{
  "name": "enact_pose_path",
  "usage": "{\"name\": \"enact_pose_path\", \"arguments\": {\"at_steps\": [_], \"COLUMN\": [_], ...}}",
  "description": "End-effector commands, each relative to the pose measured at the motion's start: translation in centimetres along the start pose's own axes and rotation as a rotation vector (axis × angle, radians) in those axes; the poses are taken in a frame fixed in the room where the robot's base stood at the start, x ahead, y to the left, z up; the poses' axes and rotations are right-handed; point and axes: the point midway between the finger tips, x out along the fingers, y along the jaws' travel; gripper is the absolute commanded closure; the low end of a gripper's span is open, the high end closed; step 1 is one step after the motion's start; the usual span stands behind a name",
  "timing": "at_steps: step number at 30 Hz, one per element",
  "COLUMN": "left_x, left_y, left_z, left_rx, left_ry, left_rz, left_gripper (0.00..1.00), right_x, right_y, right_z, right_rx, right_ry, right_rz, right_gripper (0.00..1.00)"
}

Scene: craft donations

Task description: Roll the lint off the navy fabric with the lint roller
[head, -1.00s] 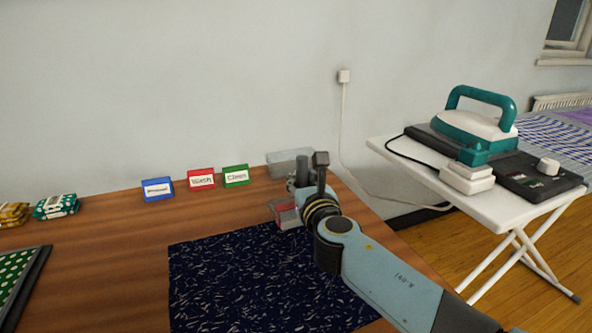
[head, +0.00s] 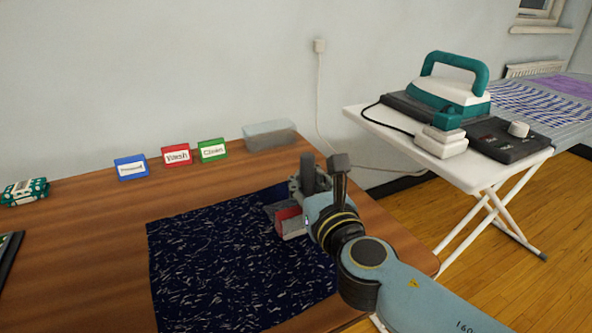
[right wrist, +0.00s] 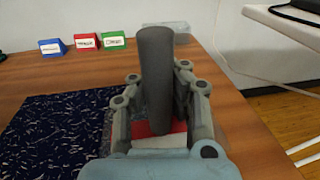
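The navy fabric (head: 215,265) lies flat on the wooden table, with pale lint specks scattered over it. It also shows in the right wrist view (right wrist: 50,135). My right gripper (head: 306,188) is shut on the upright dark grey handle of the lint roller (head: 288,220). The roller's red and pale head is at the fabric's far right part; I cannot tell whether it touches the cloth. In the right wrist view the handle (right wrist: 156,85) stands between the fingers, hiding part of the head. My left gripper is out of view.
Blue (head: 131,168), red (head: 176,155) and green (head: 212,150) label blocks and a clear container (head: 270,136) stand at the back. A teal patterned pack (head: 24,191) lies far left. Right of the table, an ironing board (head: 480,174) holds an iron (head: 447,90).

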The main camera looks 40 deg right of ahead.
Motion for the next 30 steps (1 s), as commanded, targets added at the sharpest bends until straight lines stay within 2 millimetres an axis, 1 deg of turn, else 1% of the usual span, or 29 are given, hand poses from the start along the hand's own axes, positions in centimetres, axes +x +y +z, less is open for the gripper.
{"name": "enact_pose_path", "arguments": {"at_steps": [1, 13, 20, 28, 30], "left_x": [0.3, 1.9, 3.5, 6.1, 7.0], "left_y": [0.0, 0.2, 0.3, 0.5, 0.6], "left_z": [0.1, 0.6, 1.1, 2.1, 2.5], "left_rx": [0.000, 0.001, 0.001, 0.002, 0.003], "left_ry": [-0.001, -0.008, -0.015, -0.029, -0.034], "left_rz": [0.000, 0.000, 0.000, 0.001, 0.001], "left_gripper": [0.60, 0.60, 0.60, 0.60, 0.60], "right_x": [-0.7, -5.5, -8.2, -11.4, -12.2], "right_y": [-0.1, -0.8, -1.2, -1.6, -1.7], "right_z": [-0.3, -0.5, -0.7, -1.1, -1.2], "right_rx": [0.000, 0.000, 0.000, 0.000, 0.002], "right_ry": [0.003, 0.003, 0.004, 0.005, 0.005], "right_rz": [0.000, 0.000, -0.001, -0.002, -0.001], "right_gripper": [1.00, 1.00, 1.00, 1.00, 1.00]}}
